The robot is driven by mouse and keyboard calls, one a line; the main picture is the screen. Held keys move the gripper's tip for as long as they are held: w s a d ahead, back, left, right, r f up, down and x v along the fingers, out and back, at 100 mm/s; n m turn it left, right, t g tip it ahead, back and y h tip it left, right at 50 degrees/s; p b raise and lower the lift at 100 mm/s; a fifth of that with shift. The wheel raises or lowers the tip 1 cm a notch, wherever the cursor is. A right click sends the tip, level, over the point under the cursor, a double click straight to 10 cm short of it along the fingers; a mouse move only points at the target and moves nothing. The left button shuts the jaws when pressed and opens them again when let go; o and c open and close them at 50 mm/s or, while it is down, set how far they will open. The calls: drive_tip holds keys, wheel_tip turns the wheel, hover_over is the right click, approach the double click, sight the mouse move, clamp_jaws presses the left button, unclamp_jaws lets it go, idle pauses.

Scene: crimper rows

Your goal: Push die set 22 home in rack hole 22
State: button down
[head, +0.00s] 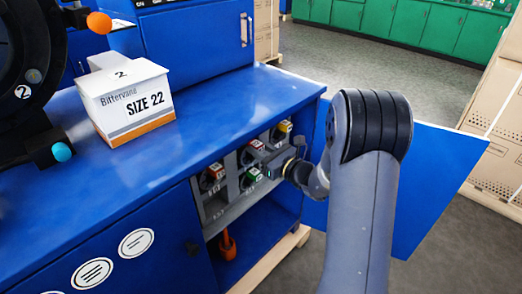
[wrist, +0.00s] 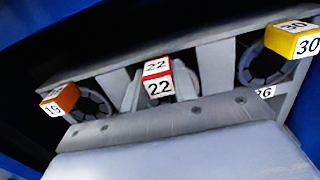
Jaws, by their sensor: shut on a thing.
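Die set 22, with a red-edged white tag (wrist: 158,82), is in the middle of the wrist view, at the rack. In the head view its red tag (head: 257,145) shows in the upper row. My gripper (wrist: 161,92) is shut on it, with a grey finger on each side of the tag. In the head view my gripper (head: 262,157) reaches into the open cabinet from the right. Hole 22 is hidden behind the die set and fingers, so I cannot tell how deep the die set sits.
The orange 19 die set (wrist: 60,100) is to the left and the yellow 30 die set (wrist: 292,40) to the right. A green-tagged die set (head: 252,175) sits lower. The open blue door (head: 440,175) is right of my arm. A SIZE 22 box (head: 128,102) stands on the cabinet top.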

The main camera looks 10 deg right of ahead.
drive_tip(key=shift+w+a+r, duration=0.2)
drive_tip(key=shift+w+a, duration=0.1)
drive_tip(key=shift+w, duration=0.1)
drive_tip(key=c, duration=1.1)
unclamp_jaws()
drive_tip(key=shift+f, duration=0.1)
drive_tip(key=shift+o, duration=0.3)
drive_tip(key=shift+s+f, duration=0.1)
drive_tip(key=shift+f, duration=0.15)
drive_tip(key=v, duration=1)
drive_tip(key=shift+s+d+r+p, duration=0.2)
drive_tip(key=shift+s+d+p, duration=0.1)
drive_tip(key=shift+p, duration=0.15)
drive_tip(key=b+x, duration=0.1)
drive_tip(key=x, duration=0.9)
drive_tip(key=shift+w+a, duration=0.25)
drive_tip(key=shift+s+d, duration=0.25)
